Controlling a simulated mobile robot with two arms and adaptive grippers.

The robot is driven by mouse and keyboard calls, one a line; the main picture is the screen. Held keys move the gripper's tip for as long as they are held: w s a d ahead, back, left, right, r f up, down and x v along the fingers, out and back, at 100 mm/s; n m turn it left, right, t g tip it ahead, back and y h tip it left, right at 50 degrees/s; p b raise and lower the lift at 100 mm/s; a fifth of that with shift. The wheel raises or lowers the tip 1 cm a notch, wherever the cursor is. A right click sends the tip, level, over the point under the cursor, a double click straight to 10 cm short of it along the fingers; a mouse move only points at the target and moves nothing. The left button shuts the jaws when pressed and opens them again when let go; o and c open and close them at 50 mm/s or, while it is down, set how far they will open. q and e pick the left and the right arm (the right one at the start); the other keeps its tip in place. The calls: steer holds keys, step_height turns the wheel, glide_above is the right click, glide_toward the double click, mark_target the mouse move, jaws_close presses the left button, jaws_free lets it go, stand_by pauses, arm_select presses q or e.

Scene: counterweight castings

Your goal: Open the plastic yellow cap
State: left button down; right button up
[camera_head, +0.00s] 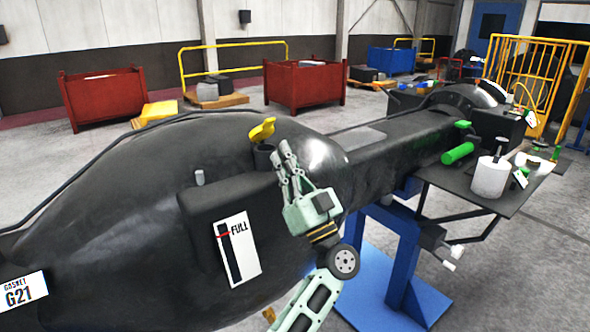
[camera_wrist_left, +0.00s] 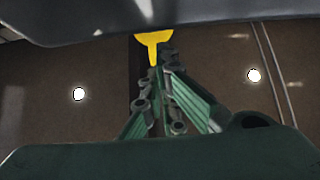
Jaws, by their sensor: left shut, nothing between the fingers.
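The yellow cap (camera_head: 262,130) stands tilted up at the top of a short black filler neck (camera_head: 264,156) on the big dark casting (camera_head: 130,190). The neck's mouth seems uncovered below it. My left gripper (camera_head: 287,152) is shut and empty, with its fingertips pointing up just right of the neck. In the left wrist view the yellow cap (camera_wrist_left: 153,42) shows right beyond the closed fingertips (camera_wrist_left: 160,75). I cannot tell whether they touch it. My right gripper is in neither view.
A dark side table (camera_head: 478,192) at right holds a white canister (camera_head: 490,177) and a green cylinder (camera_head: 458,153). Red bins (camera_head: 305,84) stand far behind.

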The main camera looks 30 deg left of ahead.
mark_target(270, 124)
arm_select(q)
steer(key=p+x, duration=0.2)
steer(key=x, duration=0.3)
steer(key=shift+a+r, duration=0.15)
steer(key=shift+r, duration=0.05)
steer(key=shift+w, duration=0.1)
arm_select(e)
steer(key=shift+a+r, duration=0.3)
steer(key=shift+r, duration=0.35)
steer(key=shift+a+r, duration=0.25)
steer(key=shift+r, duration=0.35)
arm_select(q)
steer(key=shift+w, duration=0.15)
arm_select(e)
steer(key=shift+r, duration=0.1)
